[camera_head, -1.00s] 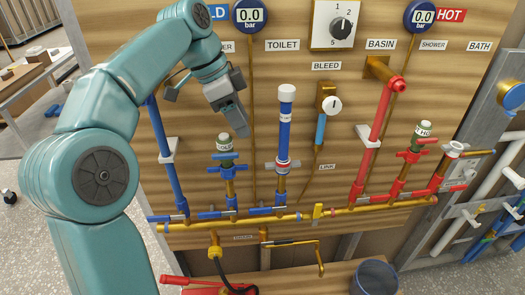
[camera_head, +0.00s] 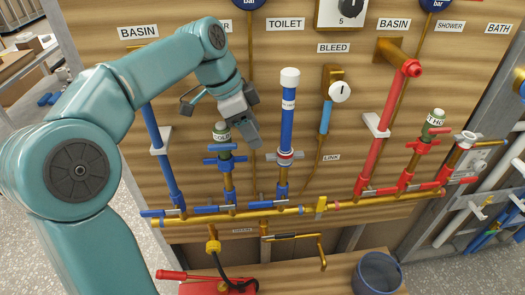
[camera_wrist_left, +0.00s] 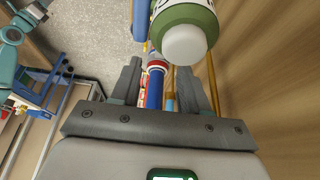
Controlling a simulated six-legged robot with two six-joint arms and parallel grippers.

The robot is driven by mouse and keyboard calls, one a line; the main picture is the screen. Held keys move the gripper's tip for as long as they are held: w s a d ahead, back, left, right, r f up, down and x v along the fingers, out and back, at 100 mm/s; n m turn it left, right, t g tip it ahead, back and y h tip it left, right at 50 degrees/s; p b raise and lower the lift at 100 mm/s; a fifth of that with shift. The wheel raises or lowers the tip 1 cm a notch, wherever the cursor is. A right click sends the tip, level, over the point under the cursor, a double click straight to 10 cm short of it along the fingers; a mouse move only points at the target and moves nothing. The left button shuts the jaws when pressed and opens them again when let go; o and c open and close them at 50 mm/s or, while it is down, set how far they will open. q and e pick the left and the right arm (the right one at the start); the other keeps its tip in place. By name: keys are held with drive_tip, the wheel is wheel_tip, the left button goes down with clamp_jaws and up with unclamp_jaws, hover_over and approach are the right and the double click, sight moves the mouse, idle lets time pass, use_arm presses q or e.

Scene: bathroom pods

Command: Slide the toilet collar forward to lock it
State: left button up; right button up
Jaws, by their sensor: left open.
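The toilet pipe (camera_head: 287,118) is an upright blue pipe with a white cap, below the TOILET label. The toilet collar (camera_head: 285,157), a white ring with red, sits low on it. In the left wrist view the collar (camera_wrist_left: 156,66) shows beyond and between my fingers. My left gripper (camera_head: 250,138) is open and empty, left of the pipe and above the collar's height, apart from it. The green-and-white topped cold valve (camera_head: 222,135) is close beside the gripper; its cap (camera_wrist_left: 186,42) looms large in the left wrist view. My right gripper is out of view.
A bleed valve with white knob (camera_head: 340,92) and a red basin pipe (camera_head: 388,120) stand to the right. A brass pipe (camera_head: 300,208) runs along the bottom.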

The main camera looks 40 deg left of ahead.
sight(267, 156)
use_arm(q)
drive_tip(key=x, duration=0.6)
drive_tip(key=shift+w+f, duration=0.1)
drive_tip(key=shift+w, duration=0.05)
drive_tip(key=shift+a+f, duration=0.1)
clamp_jaws()
